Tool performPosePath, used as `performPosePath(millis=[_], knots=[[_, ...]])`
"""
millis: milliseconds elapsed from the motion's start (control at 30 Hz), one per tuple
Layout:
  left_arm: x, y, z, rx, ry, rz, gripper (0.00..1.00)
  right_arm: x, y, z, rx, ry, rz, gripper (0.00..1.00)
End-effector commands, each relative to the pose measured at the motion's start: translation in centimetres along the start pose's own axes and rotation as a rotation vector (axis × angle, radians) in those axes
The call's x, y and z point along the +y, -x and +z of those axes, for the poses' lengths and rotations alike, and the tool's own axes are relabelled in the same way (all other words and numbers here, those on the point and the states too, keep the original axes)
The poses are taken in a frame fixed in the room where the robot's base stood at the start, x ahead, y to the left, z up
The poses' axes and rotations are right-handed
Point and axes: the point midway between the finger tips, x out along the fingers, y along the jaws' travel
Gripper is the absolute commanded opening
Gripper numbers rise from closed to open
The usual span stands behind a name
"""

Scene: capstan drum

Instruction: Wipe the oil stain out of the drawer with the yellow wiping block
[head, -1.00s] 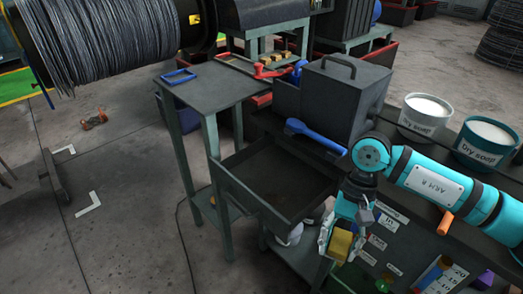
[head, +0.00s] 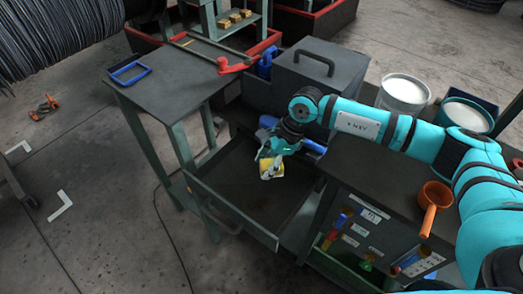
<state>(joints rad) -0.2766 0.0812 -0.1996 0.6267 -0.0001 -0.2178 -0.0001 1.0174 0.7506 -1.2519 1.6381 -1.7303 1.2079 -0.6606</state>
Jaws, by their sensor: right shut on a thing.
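The drawer (head: 232,177) is pulled open, and its dark inside floor shows. My right gripper (head: 270,163) is shut on the yellow wiping block (head: 273,172) and is over the back part of the drawer. The fingers hide part of the block. I cannot tell whether the block touches the drawer floor. The floor is dark brown and uneven in tone, and I cannot make out a clear edge of the oil stain. My left gripper is not in view.
A blue-handled tool (head: 313,147) lies on the bench behind the drawer, by a grey box (head: 318,75). An orange pan (head: 431,200) and white-topped tubs (head: 403,93) are to the right.

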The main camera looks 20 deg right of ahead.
Motion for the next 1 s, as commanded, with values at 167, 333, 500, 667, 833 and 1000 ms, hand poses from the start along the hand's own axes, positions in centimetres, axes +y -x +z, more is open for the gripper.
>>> performPosePath(millis=[167, 333, 500, 667, 833, 1000], knots=[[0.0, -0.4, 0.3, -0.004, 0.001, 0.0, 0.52, 0.1, -1.9, -0.8, 0.0, 0.003, 0.001, 0.17], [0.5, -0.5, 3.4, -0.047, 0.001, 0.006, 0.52, 0.1, -2.6, -1.1, 0.0, 0.004, 0.0, 0.17], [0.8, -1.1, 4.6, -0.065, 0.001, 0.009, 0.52, 0.1, -3.9, -1.6, 0.0, 0.004, 0.0, 0.17], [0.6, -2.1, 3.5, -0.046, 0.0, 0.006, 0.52, 0.1, -5.5, -2.3, 0.0, 0.005, 0.0, 0.17], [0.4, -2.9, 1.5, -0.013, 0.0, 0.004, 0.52, 0.1, -7.0, -2.9, 0.0, 0.004, 0.0, 0.17], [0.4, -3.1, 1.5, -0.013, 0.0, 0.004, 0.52, 0.1, -7.4, -3.1, 0.0, 0.005, 0.0, 0.17]])
